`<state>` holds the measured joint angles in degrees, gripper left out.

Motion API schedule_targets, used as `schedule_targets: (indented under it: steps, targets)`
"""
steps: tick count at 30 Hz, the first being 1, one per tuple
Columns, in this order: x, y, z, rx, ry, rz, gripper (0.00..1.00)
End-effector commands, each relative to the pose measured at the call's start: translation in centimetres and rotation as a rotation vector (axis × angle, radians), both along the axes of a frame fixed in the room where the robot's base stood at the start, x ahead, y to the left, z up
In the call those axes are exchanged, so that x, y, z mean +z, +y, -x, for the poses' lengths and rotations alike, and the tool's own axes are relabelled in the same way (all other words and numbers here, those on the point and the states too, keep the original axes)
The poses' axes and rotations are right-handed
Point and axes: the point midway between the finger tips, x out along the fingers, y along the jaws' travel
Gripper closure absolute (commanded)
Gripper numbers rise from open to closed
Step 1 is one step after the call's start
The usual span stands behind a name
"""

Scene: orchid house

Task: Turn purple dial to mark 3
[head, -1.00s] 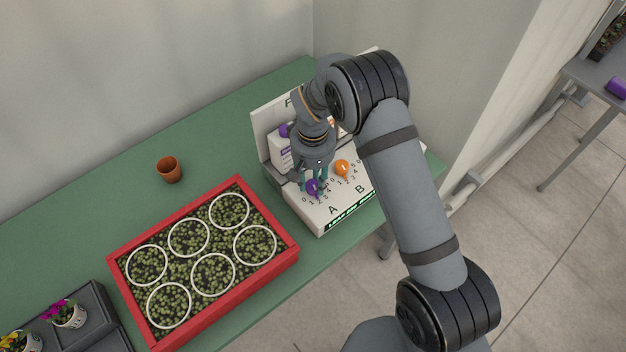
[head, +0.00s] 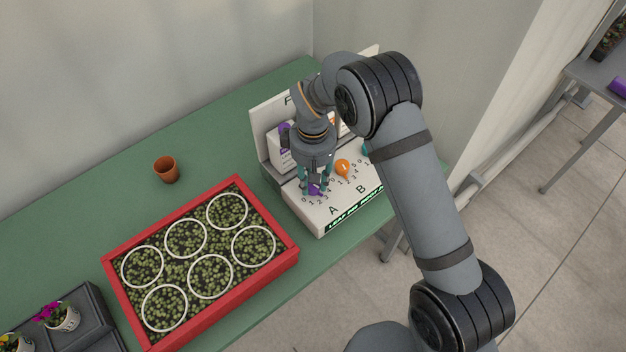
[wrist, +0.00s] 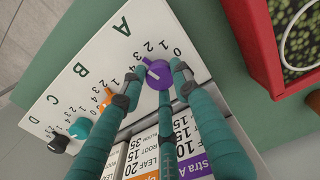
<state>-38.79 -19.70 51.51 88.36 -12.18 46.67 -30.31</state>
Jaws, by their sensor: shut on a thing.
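The purple dial (wrist: 158,76) is on the white sloped panel (wrist: 90,62), beside the letter A, with numbers around one side of it. My gripper (wrist: 155,82) is shut on the dial, its teal fingers around it from above. A pale pointer line on the dial faces the higher-number side, left and slightly up in the wrist view; I cannot tell the exact mark. In the head view the dial (head: 314,189) is partly hidden by the fingers of my gripper (head: 315,185).
An orange dial (head: 343,168) is close beside the purple one. Teal (wrist: 80,128) and black (wrist: 58,144) dials follow. Labelled boxes (wrist: 142,158) stand behind the panel. A red-rimmed tray (head: 290,262) and a brown pot (head: 166,169) are to the left.

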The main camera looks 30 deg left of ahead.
Motion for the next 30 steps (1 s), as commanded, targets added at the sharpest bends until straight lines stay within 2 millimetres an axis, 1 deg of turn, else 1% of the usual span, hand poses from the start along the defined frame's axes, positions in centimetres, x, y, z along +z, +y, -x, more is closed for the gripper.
schedule_targets:
  steps: [12, 13, 22, 30]
  targets:
    - [0.05, 0.03, 0.0, 0.008, 0.0, -0.001, 0.96]
    - [0.05, 0.03, 0.0, 0.008, 0.0, -0.001, 0.68]
    - [0.03, 0.02, 0.0, 0.007, 0.0, 0.0, 0.51]
    - [0.07, 0.01, 0.0, 0.007, 0.0, 0.0, 0.51]
